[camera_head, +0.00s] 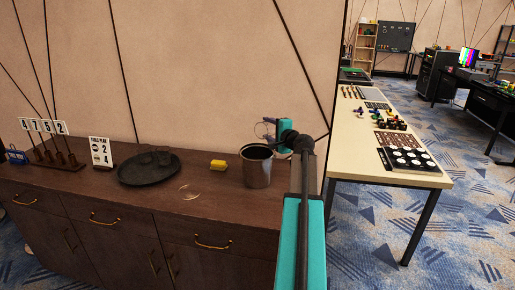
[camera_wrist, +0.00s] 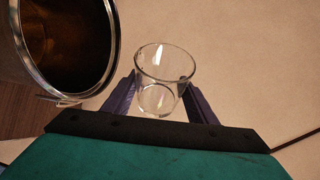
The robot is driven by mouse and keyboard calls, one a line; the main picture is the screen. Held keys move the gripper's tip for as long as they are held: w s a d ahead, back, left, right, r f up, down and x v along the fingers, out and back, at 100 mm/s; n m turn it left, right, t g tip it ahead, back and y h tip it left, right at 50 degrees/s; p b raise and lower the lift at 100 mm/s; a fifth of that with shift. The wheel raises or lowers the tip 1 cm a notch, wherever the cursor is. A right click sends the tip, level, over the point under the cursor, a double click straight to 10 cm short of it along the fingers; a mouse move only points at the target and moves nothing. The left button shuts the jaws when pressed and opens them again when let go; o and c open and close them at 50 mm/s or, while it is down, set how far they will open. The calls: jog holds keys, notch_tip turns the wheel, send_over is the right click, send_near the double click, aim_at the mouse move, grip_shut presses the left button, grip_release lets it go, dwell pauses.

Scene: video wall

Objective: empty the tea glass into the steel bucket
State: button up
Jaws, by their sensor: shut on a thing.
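My gripper (camera_wrist: 160,84) is shut on the clear tea glass (camera_wrist: 165,65), with one dark finger on each side of it. The glass looks clear in the wrist view, and I see no tea in it. Its exact tilt is hard to tell. The steel bucket (camera_wrist: 113,45) is close by at the upper left of that view, with a dark brownish inside. In the head view the steel bucket (camera_head: 257,172) stands upright on the wooden cabinet (camera_head: 130,203), and my gripper (camera_head: 267,130) is just above and behind its rim. The glass is barely visible there.
A yellow block (camera_head: 218,165) lies left of the bucket. A dark round tray (camera_head: 135,180) with small dark cups is further left, beside number signs (camera_head: 101,152). A faint clear shape (camera_head: 189,192) lies near the cabinet front. A long table (camera_head: 370,130) is at right.

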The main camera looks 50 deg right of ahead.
jog(key=shift+r+p, duration=0.25)
jog(key=shift+p, duration=0.2)
jog(key=d+p, duration=0.1)
jog(key=m+p, duration=0.1)
jog(key=p, duration=0.1)
jog(key=shift+d+f+y, duration=0.3)
jog(key=shift+d+f, duration=0.05)
jog(key=shift+d, duration=0.05)
jog(key=shift+d+f+m+g+p, duration=0.1)
jog(key=shift+f+m+g+p, duration=0.1)
jog(key=shift+m+g+p, duration=0.4)
jog(key=shift+f+p, duration=0.1)
jog(key=shift+p, duration=0.25)
jog(key=shift+w+f+m+y+p, duration=0.1)
jog(key=shift+f+m+y+p, duration=0.2)
jog(key=shift+p, duration=0.4)
jog(key=r+m+y+p, duration=0.1)
jog(key=m+p, duration=0.1)
jog(key=p, duration=0.5)
jog(key=shift+r+y, duration=0.25)
jog(key=shift+y, duration=0.05)
